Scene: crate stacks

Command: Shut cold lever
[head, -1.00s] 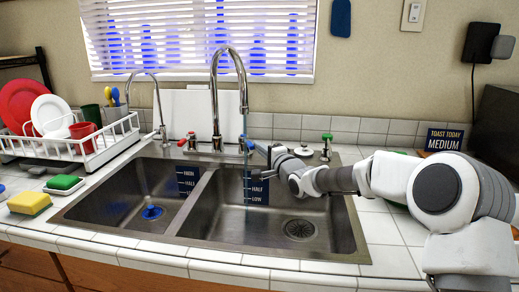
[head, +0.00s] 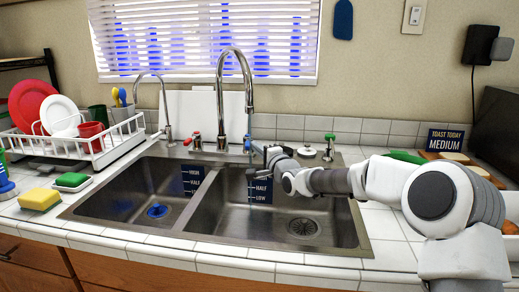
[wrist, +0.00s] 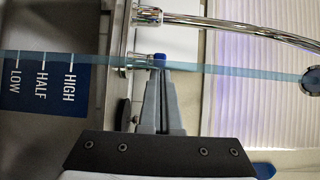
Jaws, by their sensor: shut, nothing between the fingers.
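The chrome faucet (head: 220,95) stands behind the double sink. Its blue-marked cold lever (head: 248,143) is to the right of the faucet base, and its red-marked lever (head: 193,140) is to the left. My gripper (head: 264,152) is close to the cold lever, on its right side. In the wrist view my gripper (wrist: 159,70) is shut and empty, with its fingertips at the blue end of the cold lever (wrist: 159,57). I cannot tell whether they touch. A blue water stream (wrist: 220,69) runs from the spout (wrist: 311,82) across the wrist view.
The right basin (head: 285,225) has a blue level label (head: 259,191); the left basin (head: 130,190) has a blue drain plug (head: 157,211). A green-topped fixture (head: 329,147) stands behind my arm. A dish rack (head: 110,145) and yellow sponge (head: 40,199) are at left.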

